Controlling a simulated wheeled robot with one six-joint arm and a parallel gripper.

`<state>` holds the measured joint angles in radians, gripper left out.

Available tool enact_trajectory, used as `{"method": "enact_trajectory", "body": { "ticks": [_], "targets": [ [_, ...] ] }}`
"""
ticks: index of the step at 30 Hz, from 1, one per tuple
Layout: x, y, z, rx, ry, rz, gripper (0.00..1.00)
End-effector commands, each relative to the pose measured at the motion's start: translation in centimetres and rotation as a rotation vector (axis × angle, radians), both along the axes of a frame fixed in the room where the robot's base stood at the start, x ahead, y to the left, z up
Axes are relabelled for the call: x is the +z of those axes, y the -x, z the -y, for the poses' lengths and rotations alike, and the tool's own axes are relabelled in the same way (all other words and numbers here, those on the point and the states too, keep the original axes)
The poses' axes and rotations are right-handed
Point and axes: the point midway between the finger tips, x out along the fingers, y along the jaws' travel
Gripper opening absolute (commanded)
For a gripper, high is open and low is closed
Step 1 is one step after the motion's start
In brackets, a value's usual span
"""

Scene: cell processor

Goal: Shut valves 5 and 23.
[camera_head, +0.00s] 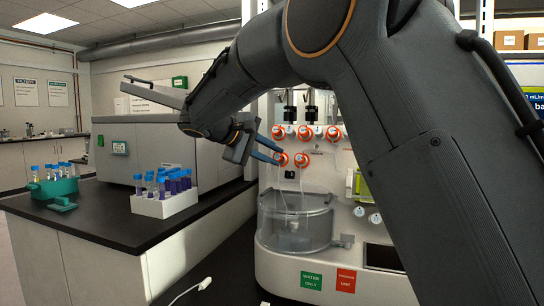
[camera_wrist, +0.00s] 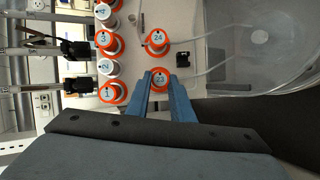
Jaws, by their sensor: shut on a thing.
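Valve 23 (camera_wrist: 160,80) is an orange round knob with a pale numbered cap, seen in the wrist view between the blue fingers of my gripper (camera_wrist: 160,76). The fingers are closed on its two sides. In the head view my gripper (camera_head: 281,155) reaches the left knob of the lower row, partly covering it. An orange knob at the right end of the upper row (camera_head: 333,133) appears to be valve 5; its number is too small to read there. An orange knob cut off at the top of the wrist view (camera_wrist: 115,3) shows no legible number.
Valve 24 (camera_wrist: 157,40) is beside valve 23; valves 1 (camera_wrist: 112,92), 2 (camera_wrist: 106,67) and 3 (camera_wrist: 107,40) line the neighbouring row. A clear bowl (camera_head: 295,220) stands below the valves. A white tube rack (camera_head: 165,206) is on the black bench at left.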

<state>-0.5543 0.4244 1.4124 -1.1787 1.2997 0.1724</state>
Motion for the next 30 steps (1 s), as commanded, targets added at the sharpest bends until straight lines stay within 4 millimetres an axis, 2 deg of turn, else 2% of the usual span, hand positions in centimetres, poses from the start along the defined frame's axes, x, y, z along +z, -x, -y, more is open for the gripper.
{"method": "enact_trajectory", "body": {
  "ticks": [11, 12, 15, 25, 30],
  "targets": [
    [0.0, 0.0, 0.0, -0.002, -0.005, 0.002, 0.00],
    [0.0, 0.0, 0.0, -0.002, -0.004, 0.001, 0.22],
    [0.0, 0.0, 0.0, -0.002, -0.004, 0.001, 0.39],
    [0.1, 0.1, -0.2, -0.002, -0.004, 0.001, 0.40],
    [0.9, 1.2, -1.5, 0.001, -0.003, 0.002, 0.40]
  ]
}}
